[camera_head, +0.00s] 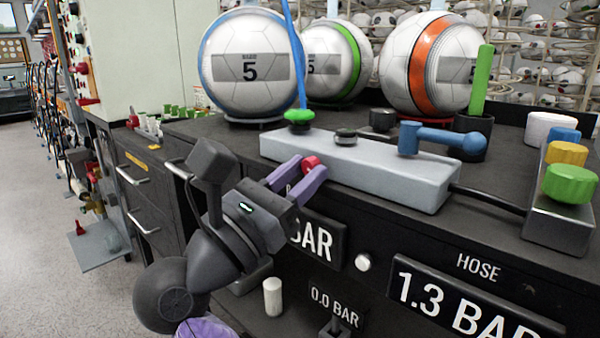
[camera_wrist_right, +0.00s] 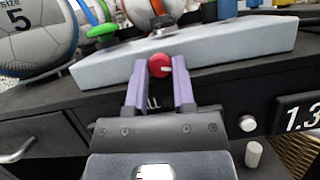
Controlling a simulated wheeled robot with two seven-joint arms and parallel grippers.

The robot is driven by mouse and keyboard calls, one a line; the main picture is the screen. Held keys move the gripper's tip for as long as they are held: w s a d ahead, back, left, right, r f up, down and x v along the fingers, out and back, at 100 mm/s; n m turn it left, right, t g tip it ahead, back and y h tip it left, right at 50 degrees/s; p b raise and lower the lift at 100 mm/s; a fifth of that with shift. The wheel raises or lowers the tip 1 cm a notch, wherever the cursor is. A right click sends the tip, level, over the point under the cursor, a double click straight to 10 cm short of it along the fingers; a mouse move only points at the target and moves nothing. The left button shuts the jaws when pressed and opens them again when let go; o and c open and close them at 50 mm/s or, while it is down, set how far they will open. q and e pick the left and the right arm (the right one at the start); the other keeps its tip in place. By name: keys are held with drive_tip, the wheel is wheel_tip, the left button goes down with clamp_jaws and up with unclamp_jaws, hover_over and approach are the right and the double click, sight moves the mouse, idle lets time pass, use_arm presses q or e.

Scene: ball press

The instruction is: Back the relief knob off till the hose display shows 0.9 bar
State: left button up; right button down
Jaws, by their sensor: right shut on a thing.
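The red knob (camera_head: 311,162), which I take to be the relief knob, sits on the front face of the long grey press block (camera_head: 360,165). It also shows in the right wrist view (camera_wrist_right: 160,65), with a pale mark on its face. My right gripper (camera_head: 303,172) has its two purple fingers shut on this knob, one on each side. Another display (camera_head: 318,240) is partly hidden behind my right gripper; only "BAR" reads. My left gripper is not in view.
Size 5 balls (camera_head: 250,65) stand on rings behind the block. Coloured knobs (camera_head: 570,184) stand at right. A white button (camera_head: 362,262) and a small 0.0 BAR display (camera_head: 333,306) are below.

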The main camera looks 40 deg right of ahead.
drive_tip(key=n+t+p, duration=0.1)
drive_tip(key=n+p, duration=0.1)
drive_tip(key=n+t+p, duration=0.1)
drive_tip(key=n+p, duration=0.1)
drive_tip(key=n, duration=0.1)
drive_tip(key=shift+s+r+t, duration=0.15)
drive_tip(key=shift+r+t, duration=0.25)
drive_tip(key=shift+f+n+p, duration=0.2)
drive_tip(key=shift+n+p, duration=0.15)
drive_tip(key=shift+n, duration=0.05)
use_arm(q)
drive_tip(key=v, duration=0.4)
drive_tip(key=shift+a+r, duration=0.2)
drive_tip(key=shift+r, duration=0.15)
use_arm(e)
drive_tip(key=shift+f, duration=0.2)
drive_tip(key=c, duration=0.5)
unclamp_jaws()
drive_tip(key=shift+c, duration=0.2)
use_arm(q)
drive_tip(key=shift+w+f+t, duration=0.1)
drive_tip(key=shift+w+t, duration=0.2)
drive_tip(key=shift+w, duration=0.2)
use_arm(e)
drive_tip(key=shift+o, duration=0.5)
